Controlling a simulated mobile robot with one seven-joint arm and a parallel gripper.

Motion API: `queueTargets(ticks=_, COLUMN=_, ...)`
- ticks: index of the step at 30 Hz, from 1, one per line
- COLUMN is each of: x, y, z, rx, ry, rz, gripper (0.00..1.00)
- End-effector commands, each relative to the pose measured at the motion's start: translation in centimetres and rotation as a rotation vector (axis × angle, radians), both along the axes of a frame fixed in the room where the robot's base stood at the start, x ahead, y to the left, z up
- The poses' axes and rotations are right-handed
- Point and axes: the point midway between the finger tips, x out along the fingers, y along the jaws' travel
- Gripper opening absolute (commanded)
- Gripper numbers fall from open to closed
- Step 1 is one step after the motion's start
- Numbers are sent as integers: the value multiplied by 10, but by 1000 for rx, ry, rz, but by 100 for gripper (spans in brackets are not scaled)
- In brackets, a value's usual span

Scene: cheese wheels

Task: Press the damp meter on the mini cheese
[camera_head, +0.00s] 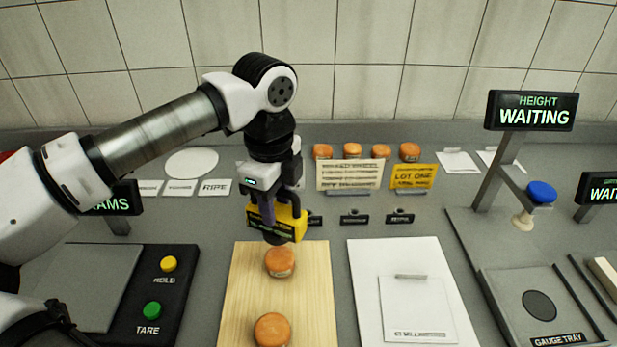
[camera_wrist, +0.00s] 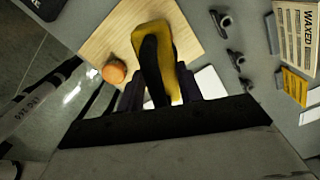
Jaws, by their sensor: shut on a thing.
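My gripper (camera_head: 272,215) is shut on a yellow and black damp meter (camera_head: 290,222). It holds the meter above the far end of a wooden board (camera_head: 240,300). One small orange mini cheese (camera_head: 280,261) lies on the board just below and in front of the meter. Another mini cheese (camera_head: 272,329) lies nearer on the board. In the wrist view the meter (camera_wrist: 178,50) sticks out between the fingers, and one cheese (camera_wrist: 114,71) shows beside it. Whether the meter touches a cheese is hard to tell; in the head view it looks slightly above.
A scale with a yellow button (camera_head: 168,264) and green button (camera_head: 152,310) stands left. A white sheet (camera_head: 365,270) lies right of the board. A height gauge with a WAITING sign (camera_head: 531,111) stands far right. Several cheeses (camera_head: 352,150) line the back behind cards (camera_head: 349,175).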

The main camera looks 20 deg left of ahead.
Motion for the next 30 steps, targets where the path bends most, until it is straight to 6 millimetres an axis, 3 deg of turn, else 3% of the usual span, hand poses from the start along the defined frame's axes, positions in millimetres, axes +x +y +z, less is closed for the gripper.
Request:
queueTargets(ticks=8, x=-2, y=3, z=-14, rx=-2, ry=-2, rz=8, gripper=1)
queueTargets(ticks=19, x=-2, y=2, z=-47, rx=-2, ry=-1, rz=7, gripper=1)
queueTargets(ticks=30, x=-2, y=3, z=-52, rx=-1, ry=-2, rz=7, gripper=1)
